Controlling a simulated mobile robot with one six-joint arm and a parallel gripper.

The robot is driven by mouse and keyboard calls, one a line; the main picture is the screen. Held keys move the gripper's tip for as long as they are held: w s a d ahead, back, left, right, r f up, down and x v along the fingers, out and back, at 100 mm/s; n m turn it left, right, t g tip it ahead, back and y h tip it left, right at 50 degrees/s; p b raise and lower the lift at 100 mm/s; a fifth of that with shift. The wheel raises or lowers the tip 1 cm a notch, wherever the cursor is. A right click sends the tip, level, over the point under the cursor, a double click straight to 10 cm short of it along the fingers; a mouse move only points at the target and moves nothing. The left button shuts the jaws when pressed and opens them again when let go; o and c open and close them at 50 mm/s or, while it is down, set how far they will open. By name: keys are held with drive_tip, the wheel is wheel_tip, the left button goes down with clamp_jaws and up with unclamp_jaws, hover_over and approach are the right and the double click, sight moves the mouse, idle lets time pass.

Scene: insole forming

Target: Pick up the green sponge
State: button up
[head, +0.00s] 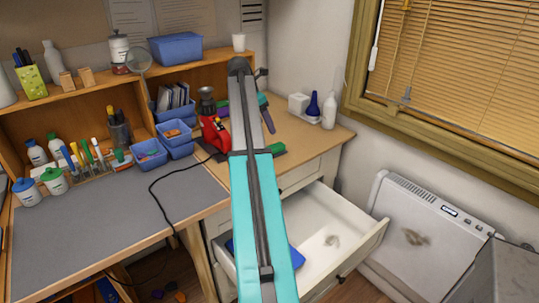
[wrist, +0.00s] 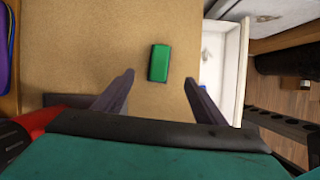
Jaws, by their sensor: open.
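The green sponge (wrist: 159,63) is a small block lying on the wooden desktop in the wrist view. In the head view, a small part of the green sponge (head: 277,149) shows at the right of my arm, near the desk's front edge. My gripper (wrist: 158,78) is open, with a dark finger on each side of the picture. The sponge appears between and slightly beyond the fingertips in the wrist view, and nothing is held. My arm hides most of my gripper's surroundings in the head view.
A red device (head: 215,133) stands on the desk left of my arm. An open white drawer (head: 345,240) juts out below the desk's front edge and holds a blue item. White and blue bottles (head: 313,105) stand at the back right. A grey mat (head: 110,220) covers the left desk.

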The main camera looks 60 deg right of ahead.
idle(0.4)
drive_tip(key=p, duration=0.2)
approach(274, 146)
drive_tip(key=shift+x, duration=2.5)
drive_tip(key=shift+s+d, duration=0.1)
drive_tip(key=shift+d, duration=0.05)
drive_tip(key=shift+p+x, duration=0.8)
drive_tip(key=shift+x, duration=1.75)
drive_tip(key=shift+f, duration=0.15)
drive_tip(key=c, duration=1.1)
